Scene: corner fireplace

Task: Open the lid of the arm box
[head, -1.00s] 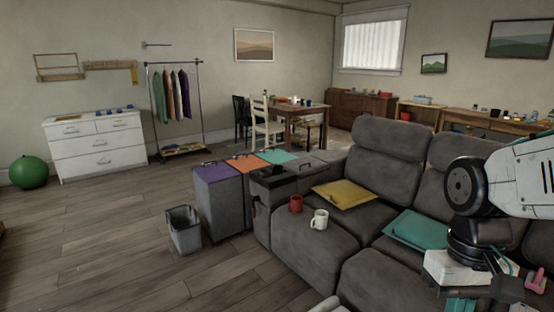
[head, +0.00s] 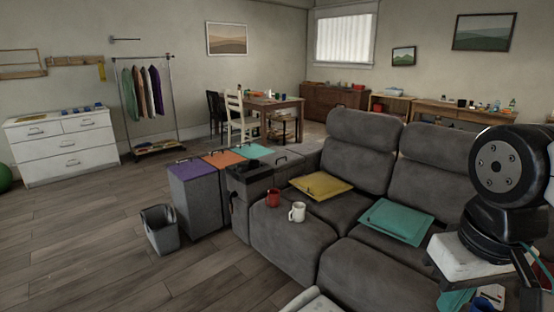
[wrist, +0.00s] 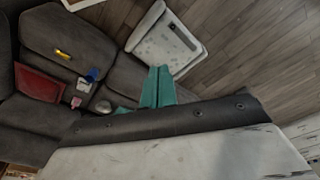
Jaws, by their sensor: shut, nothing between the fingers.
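The sofa's near-left arm holds a dark box section (head: 250,178), which I take as the arm box. A grey top with a small dark handle (head: 281,161) lies just behind it; I cannot tell which surface is the lid or whether it is open. My gripper (wrist: 158,88) shows in the wrist view as two teal fingers pressed together, shut and empty. It points past the sofa edge toward the floor, apart from anything. The arm box is not recognisable in the wrist view. In the head view my arm is at the far right, well away from the arm box.
A grey bin (head: 160,228) stands left of purple-, orange- and teal-topped bins (head: 197,195).

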